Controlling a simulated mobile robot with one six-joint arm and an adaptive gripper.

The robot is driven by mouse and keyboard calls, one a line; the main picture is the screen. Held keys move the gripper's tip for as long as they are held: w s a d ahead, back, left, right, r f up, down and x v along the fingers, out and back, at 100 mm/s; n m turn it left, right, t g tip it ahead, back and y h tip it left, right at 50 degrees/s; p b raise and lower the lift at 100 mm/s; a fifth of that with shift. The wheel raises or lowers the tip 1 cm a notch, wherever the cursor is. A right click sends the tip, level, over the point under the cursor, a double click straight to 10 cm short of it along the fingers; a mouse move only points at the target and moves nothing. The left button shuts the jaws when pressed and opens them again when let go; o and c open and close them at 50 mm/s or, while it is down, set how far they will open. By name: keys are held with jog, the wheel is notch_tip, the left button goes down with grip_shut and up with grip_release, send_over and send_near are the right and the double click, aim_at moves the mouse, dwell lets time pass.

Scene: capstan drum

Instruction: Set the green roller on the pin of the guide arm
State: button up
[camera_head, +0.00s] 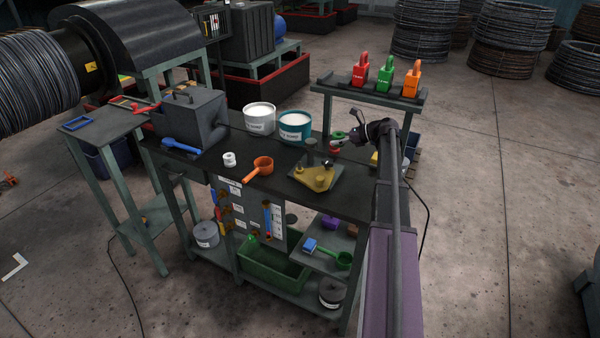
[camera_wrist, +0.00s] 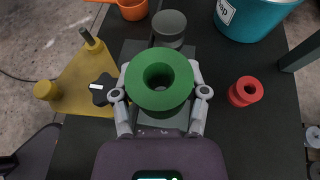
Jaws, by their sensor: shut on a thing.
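The green roller (camera_wrist: 160,101) is a flanged spool with a hole through its middle. My gripper (camera_wrist: 160,92) is shut on it, one finger on each side, its hole facing the wrist camera. In the head view the green roller (camera_head: 338,135) is held above the right end of the bench. The yellow guide arm (camera_wrist: 78,82) lies to the left in the wrist view, with a bare upright metal pin (camera_wrist: 87,36), a yellow knob (camera_wrist: 45,90) and a black knob (camera_wrist: 102,89). The guide arm (camera_head: 308,176) also shows in the head view, left of and nearer than the roller.
A red roller (camera_wrist: 246,91) stands on the bench right of my gripper. A grey cylinder (camera_wrist: 169,24) rises just beyond the green roller.

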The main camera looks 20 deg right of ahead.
jog(key=shift+w+a, duration=0.1)
jog(key=shift+a, duration=0.1)
jog(key=a, duration=0.4)
jog(key=s+a+f+b, duration=0.1)
jog(key=a, duration=0.9)
jog(key=shift+s+a+f, duration=0.15)
jog(key=shift+a+f, duration=0.05)
jog(key=shift+a, duration=0.05)
jog(key=shift+a, duration=0.45)
jog(key=shift+a+f+b, duration=0.25)
jog(key=shift+f+b, duration=0.15)
jog(key=shift+b, duration=0.15)
notch_tip(320, 180, down, 3)
jog(key=b, duration=0.3)
jog(key=o, duration=1.1)
